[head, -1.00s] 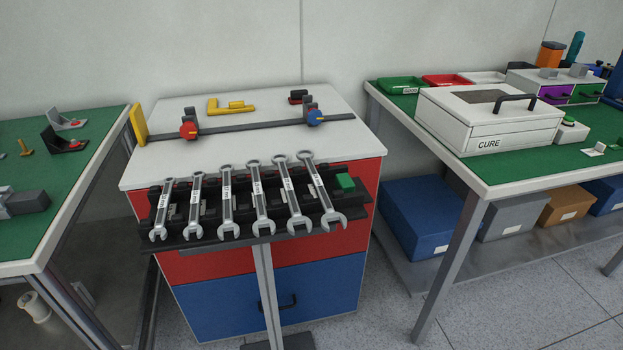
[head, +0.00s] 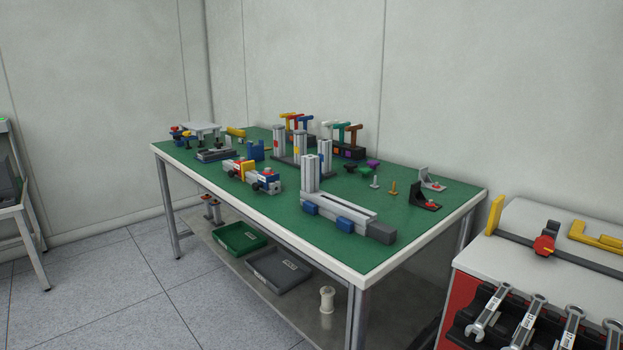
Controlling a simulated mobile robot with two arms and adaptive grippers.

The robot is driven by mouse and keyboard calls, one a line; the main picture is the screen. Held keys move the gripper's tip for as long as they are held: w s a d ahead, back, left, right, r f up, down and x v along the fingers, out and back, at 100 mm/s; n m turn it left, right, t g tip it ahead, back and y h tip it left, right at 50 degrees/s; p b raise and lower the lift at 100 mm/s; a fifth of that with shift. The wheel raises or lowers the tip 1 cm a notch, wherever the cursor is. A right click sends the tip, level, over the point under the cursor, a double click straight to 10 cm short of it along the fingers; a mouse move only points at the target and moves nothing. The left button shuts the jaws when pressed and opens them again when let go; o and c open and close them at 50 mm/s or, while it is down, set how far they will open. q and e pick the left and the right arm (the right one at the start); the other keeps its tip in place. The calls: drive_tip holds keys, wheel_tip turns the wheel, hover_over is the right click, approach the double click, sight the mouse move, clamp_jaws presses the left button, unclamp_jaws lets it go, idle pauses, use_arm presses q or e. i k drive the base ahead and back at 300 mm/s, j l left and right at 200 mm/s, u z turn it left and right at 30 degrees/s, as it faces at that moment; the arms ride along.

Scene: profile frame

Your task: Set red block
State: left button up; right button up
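A red block (head: 543,245) with a yellow mark sits on a dark rail (head: 512,241) on top of the white-topped cabinet (head: 487,257) at the right edge. The rail runs out of view to the right. A yellow end stop (head: 495,214) stands at the rail's left end. Small red parts also show on the green table, among them one on a grey and yellow assembly (head: 248,170) and one on a black bracket (head: 427,193). I cannot tell from the task line alone which red piece is meant. Neither of my grippers is in view.
The green-topped table (head: 210,188) holds aluminium profiles (head: 345,213), coloured T-handles (head: 299,122) and brackets. Its lower shelf holds a green tray (head: 240,238), a grey tray (head: 278,268) and a white spool (head: 327,299). Wrenches (head: 528,322) lie on the cabinet's front rack.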

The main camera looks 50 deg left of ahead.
sight(236, 165)
drive_tip(key=u, duration=2)
